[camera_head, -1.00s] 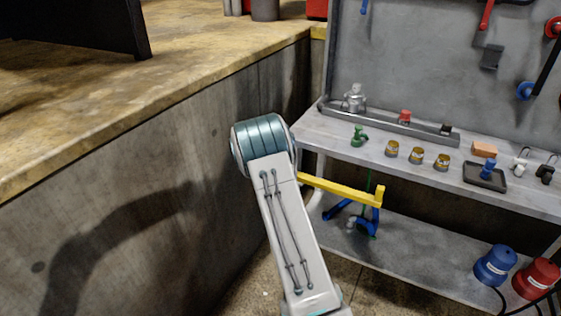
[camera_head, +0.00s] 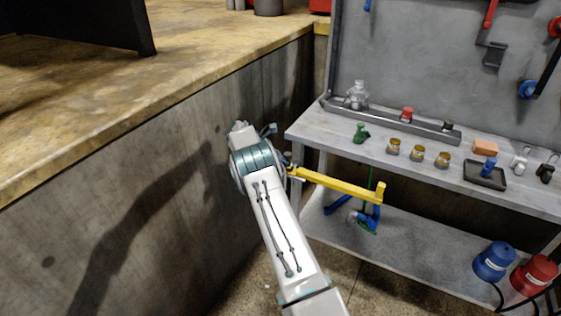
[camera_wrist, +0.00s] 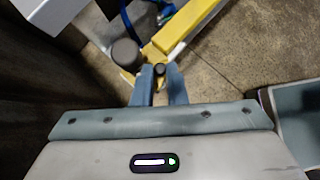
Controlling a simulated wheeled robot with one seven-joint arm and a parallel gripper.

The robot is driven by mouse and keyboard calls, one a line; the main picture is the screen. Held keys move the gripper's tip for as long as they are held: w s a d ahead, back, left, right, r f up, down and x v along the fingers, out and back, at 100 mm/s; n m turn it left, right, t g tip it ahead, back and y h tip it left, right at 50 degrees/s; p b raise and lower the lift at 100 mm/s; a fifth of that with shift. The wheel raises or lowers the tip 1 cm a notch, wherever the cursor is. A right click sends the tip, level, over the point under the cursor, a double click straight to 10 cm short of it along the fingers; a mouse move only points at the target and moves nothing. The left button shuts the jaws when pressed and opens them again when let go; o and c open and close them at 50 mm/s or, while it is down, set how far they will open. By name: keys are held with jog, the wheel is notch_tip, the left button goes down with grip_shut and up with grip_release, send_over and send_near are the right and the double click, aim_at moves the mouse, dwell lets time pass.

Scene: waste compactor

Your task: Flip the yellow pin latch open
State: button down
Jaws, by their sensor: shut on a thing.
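The yellow pin latch is at the left end of a long yellow bar (camera_head: 340,186), by the left end of the workbench in the head view. In the wrist view the yellow bar (camera_wrist: 187,27) runs from upper right down to my fingertips. A dark round-ended pin (camera_wrist: 159,68) stands at its near end. My gripper (camera_wrist: 160,80) is shut on this pin end, one finger on each side. A grey cylinder (camera_wrist: 125,53) is just left of the fingers. In the head view my arm largely hides the gripper and the latch.
A concrete wall (camera_head: 110,210) with a yellowish top is close to the left of my arm. The workbench (camera_head: 420,168) on the right holds jars and small parts. Its lower shelf (camera_head: 390,262) carries blue and red canisters. Floor shows between wall and bench.

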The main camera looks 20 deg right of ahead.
jog(key=shift+s+d+f, duration=0.1)
jog(key=shift+f, duration=0.05)
dwell(0.4)
jog(key=c, duration=1.5)
grip_release()
jog(key=shift+d, duration=0.1)
jog(key=shift+o, duration=0.2)
jog(key=shift+r, duration=0.25)
